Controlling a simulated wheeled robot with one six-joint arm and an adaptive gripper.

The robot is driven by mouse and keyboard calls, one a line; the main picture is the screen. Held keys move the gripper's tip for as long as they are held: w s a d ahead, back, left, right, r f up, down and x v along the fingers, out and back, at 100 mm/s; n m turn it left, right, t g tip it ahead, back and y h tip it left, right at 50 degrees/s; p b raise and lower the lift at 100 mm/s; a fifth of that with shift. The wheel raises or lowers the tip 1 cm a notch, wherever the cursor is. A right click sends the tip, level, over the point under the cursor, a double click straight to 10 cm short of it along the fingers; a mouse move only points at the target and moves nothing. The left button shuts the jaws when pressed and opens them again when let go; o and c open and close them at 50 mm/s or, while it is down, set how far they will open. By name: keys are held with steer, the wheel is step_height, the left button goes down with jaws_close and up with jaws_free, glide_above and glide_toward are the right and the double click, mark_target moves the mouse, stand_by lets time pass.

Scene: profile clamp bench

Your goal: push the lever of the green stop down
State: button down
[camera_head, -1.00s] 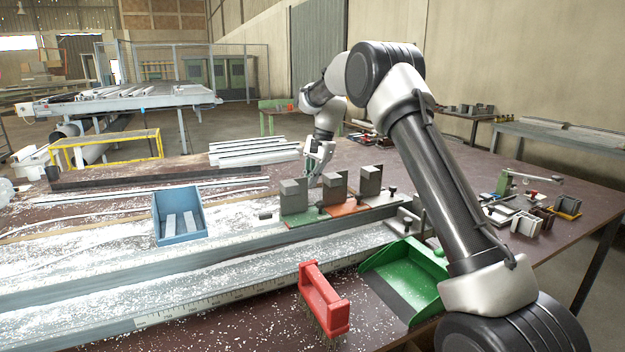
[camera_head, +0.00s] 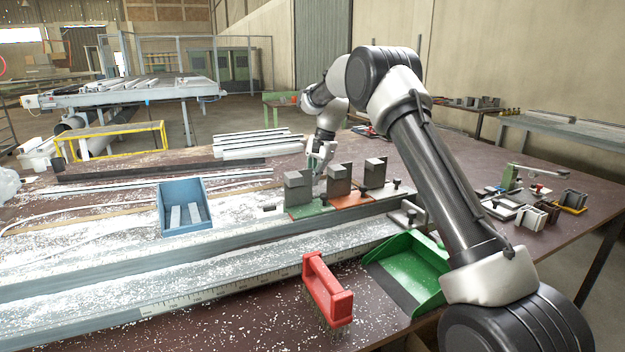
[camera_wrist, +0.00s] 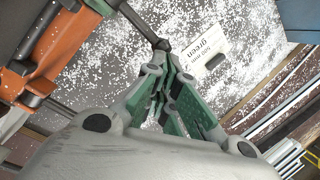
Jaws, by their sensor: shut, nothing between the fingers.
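The green stop (camera_head: 309,209) has a green base and a grey block, and stands leftmost of three stops on the bench rail. In the wrist view, a dark lever with a round knob (camera_wrist: 161,44) reaches in from the top, just beyond my fingertips; I cannot tell whether they touch. A bit of green base shows at the top edge there. My gripper (camera_head: 317,177) is behind the stops, pointing down, partly hidden by the green stop's block. In the wrist view my gripper (camera_wrist: 172,75) is shut and empty.
The orange stop (camera_head: 350,200) stands right beside the green one, with a third grey-block stop (camera_head: 375,174) beyond. A card labelled green (camera_wrist: 208,48) lies near the lever. A blue bin (camera_head: 184,226), red brush (camera_head: 326,288) and green dustpan (camera_head: 414,266) surround the rail.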

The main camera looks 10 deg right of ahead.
steer(key=shift+f, duration=0.15)
steer(key=v, duration=1.2)
steer(key=s+d+r+n+t+h, duration=0.15)
steer(key=s+r, duration=0.25)
steer(key=s, duration=0.4)
steer(key=s+d+r+n, duration=0.1)
steer(key=s+d+r, duration=0.25)
steer(key=s, duration=0.45)
steer(key=s+d+r+n+t, duration=0.1)
steer(key=s+r+n, duration=0.1)
steer(key=s+r, duration=0.4)
steer(key=s+d+f+n, duration=0.1)
steer(key=s+f, duration=0.2)
steer(key=s, duration=0.6)
steer(key=s+d+f+n+t+h, duration=0.1)
steer(key=s+f, duration=0.3)
steer(key=s, duration=0.5)
steer(key=s+d+f+n+t, duration=0.1)
steer(key=s+d+f+n, duration=0.2)
steer(key=s, duration=0.6)
steer(key=shift+s+f+h, duration=0.2)
steer(key=shift+f+h, duration=0.15)
steer(key=shift+f, duration=0.05)
